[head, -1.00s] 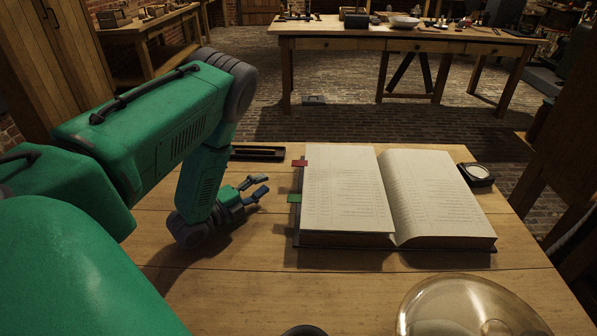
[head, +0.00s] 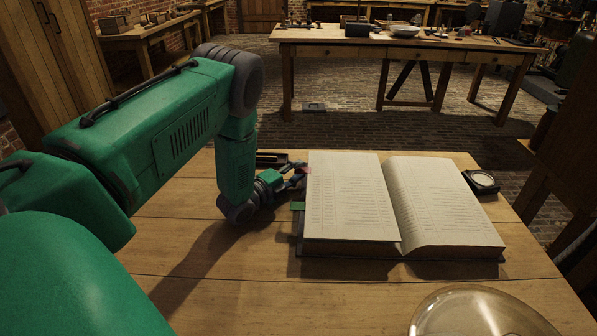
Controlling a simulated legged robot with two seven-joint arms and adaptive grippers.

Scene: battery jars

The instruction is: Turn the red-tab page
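An open book (head: 350,200) lies on the wooden table (head: 200,265), its pages spread left and right. A red tab (head: 306,170) sticks out at the left edge near the top, partly hidden by my fingers. A green tab (head: 297,206) sticks out lower on the same edge. My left gripper (head: 299,175) is at the book's left edge with its fingertips at the red tab. Its two fingers look apart. I cannot tell whether they touch the tab. My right gripper is out of view.
A dark tray (head: 270,157) lies behind my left gripper. A small round-faced device (head: 482,181) sits right of the book. A clear glass dome (head: 480,312) stands at the front right. The table's front left is clear.

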